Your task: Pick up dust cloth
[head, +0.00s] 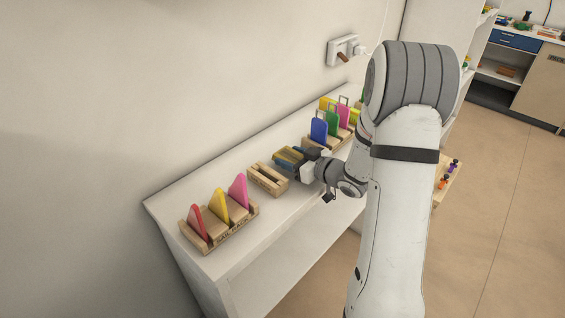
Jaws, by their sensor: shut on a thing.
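My gripper (306,165) reaches over the middle of the white shelf top from the right. Its fingers are small and dark in this view, and are shut at a folded blue-and-yellow item (287,157), which seems to be the dust cloth. The arm and wrist hide part of the item's right side. I cannot tell whether it still touches the shelf or is slightly raised.
The white shelf (170,204) runs along the wall. A wooden rack (235,231) with red, yellow and pink pieces stands at its near left end. An empty-looking wooden holder (268,180) is left of my gripper. A rack with blue, green and pink handled pieces (319,129) stands beyond.

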